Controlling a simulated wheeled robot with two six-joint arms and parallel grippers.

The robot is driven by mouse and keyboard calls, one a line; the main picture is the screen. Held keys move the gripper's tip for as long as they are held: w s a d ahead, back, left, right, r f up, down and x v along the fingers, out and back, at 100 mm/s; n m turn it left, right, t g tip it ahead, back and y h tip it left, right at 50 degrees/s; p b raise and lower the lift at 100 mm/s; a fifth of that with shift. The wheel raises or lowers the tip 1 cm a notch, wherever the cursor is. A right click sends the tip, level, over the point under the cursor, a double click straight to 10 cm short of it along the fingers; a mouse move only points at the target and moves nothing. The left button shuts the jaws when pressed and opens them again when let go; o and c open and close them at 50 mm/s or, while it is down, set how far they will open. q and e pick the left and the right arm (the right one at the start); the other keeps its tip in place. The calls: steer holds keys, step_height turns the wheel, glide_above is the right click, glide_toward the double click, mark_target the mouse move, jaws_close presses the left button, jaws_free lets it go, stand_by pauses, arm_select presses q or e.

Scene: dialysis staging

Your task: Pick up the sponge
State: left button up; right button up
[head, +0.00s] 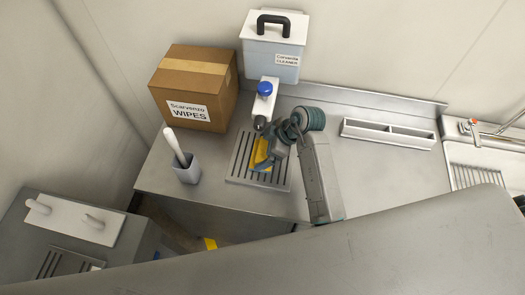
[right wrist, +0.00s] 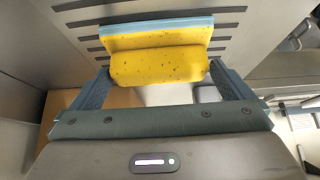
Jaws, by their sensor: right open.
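The yellow sponge (head: 260,152), with a blue layer on one face, is at the slotted drain plate (head: 240,170) on the steel counter. My right gripper (head: 268,150) is over it and hides part of it. In the right wrist view the sponge (right wrist: 158,58) shows large between the two fingertips of the open gripper (right wrist: 160,76). A finger is on each side of it, and I see no clear grip on it. I cannot tell whether either finger touches it. My left gripper is not in view.
A wipes box (head: 190,85), a cleaner tub (head: 272,60) and a brush in a grey cup (head: 186,172) are nearby. A divided tray (head: 388,133) lies right; counter between is clear.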

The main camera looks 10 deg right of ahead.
mark_target(262, 148)
steer(key=c, duration=0.8)
steer(key=shift+o, duration=0.2)
steer(key=shift+r, duration=0.15)
steer(key=shift+r+b, duration=0.25)
steer(key=shift+b, duration=0.05)
step_height(262, 148, up, 2)
steer(key=shift+r+b, duration=0.1)
steer(key=shift+b, duration=0.4)
steer(key=shift+s+d+b, duration=0.2)
steer(key=shift+d+b, duration=0.1)
steer(key=shift+d, duration=0.4)
steer(key=s+d+b, duration=0.2)
steer(key=s+d, duration=0.1)
steer(key=d, duration=0.4)
steer(key=s+d+b, duration=0.2)
steer(key=s+d, duration=0.1)
steer(key=d, duration=0.5)
steer(key=shift+s+d+r+b, duration=0.15)
steer(key=shift+s+r+b, duration=0.1)
steer(key=shift+b, duration=0.1)
